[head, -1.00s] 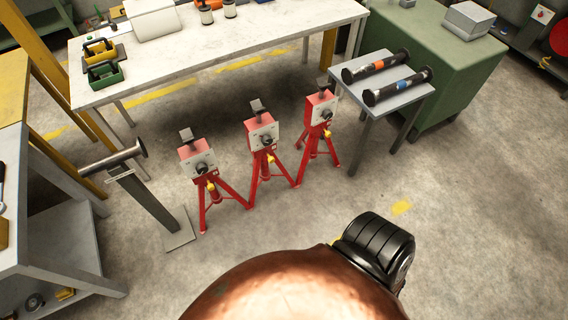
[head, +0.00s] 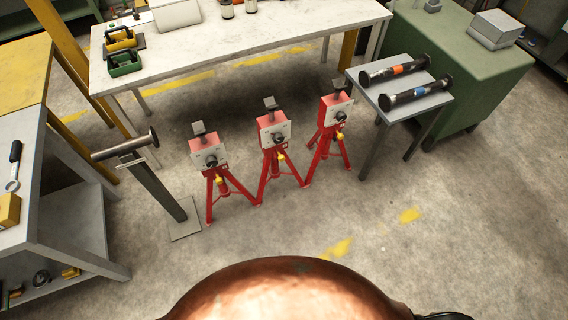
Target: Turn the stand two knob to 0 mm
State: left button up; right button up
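Three red tripod stands stand in a row on the floor in the head view, each with a red box, a pale front plate and a dark round knob. They are the left stand (head: 209,152), the middle stand (head: 273,130) and the right stand (head: 335,109). The middle stand's knob (head: 278,140) faces me. Any numbers or marks on the plates are too small to read, and I cannot tell which stand is number two. Neither of my grippers is in view, and nothing of mine touches the stands.
A flanged spool (head: 126,146) rests on a post at the left. Two dark flanged spools with orange (head: 396,70) and blue (head: 421,91) bands lie on a small grey table (head: 362,83). A white workbench (head: 300,36) stands behind. The floor before the stands is clear.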

aim_at(278, 137)
jog(key=u, duration=0.45)
jog(key=k, duration=0.55)
jog(key=u, duration=1)
jog(key=i, duration=1.15)
jog(key=z, duration=0.9)
